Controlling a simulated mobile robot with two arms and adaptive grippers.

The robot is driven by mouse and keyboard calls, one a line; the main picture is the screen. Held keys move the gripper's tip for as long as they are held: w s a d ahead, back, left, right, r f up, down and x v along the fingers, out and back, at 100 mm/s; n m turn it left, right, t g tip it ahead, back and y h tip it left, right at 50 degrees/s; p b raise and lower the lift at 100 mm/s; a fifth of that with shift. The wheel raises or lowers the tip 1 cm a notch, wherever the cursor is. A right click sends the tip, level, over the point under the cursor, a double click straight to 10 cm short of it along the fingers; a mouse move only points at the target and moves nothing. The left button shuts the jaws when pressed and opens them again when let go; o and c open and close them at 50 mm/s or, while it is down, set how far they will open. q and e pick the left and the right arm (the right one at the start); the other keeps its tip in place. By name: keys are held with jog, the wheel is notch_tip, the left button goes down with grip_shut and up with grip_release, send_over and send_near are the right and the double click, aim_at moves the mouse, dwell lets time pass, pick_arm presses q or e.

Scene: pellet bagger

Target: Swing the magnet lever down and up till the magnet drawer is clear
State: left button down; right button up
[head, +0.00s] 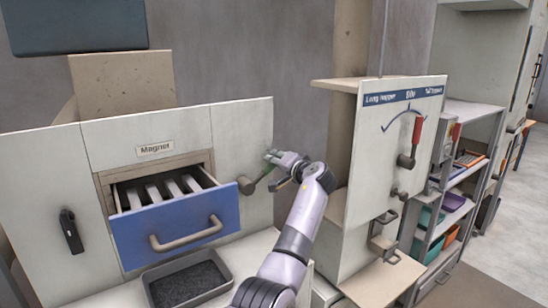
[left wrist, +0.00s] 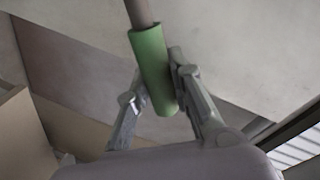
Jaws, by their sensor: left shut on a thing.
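The magnet drawer (head: 170,235) has a blue front with a grey handle and stands pulled out below the "Magnet" label. Several pale grey bars (head: 160,192) lie in it; I cannot make out any bits on them. The magnet lever (head: 247,186) is on the panel right of the drawer, its dark hub low and its arm slanting up to the right. My left gripper (head: 272,160) is at the lever's outer end. In the left wrist view its fingers (left wrist: 154,82) are shut around the lever's green grip (left wrist: 150,55). My right gripper is out of view.
A grey tray (head: 222,284) with dark contents stands below the drawer. A black latch handle (head: 70,231) is on the left panel. A hopper panel (head: 385,160) with a red-handled lever (head: 413,139) juts out on the right, close to my arm. Shelves with bins stand beyond.

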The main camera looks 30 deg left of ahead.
pick_arm(q)
jog(key=shift+w+d+f+m, duration=0.1)
jog(key=shift+w+f+m, duration=0.2)
jog(key=shift+f, duration=0.1)
jog(key=c, duration=1.4)
grip_release()
jog(key=shift+d, duration=0.1)
jog(key=v, duration=1.2)
jog(key=shift+w, duration=0.1)
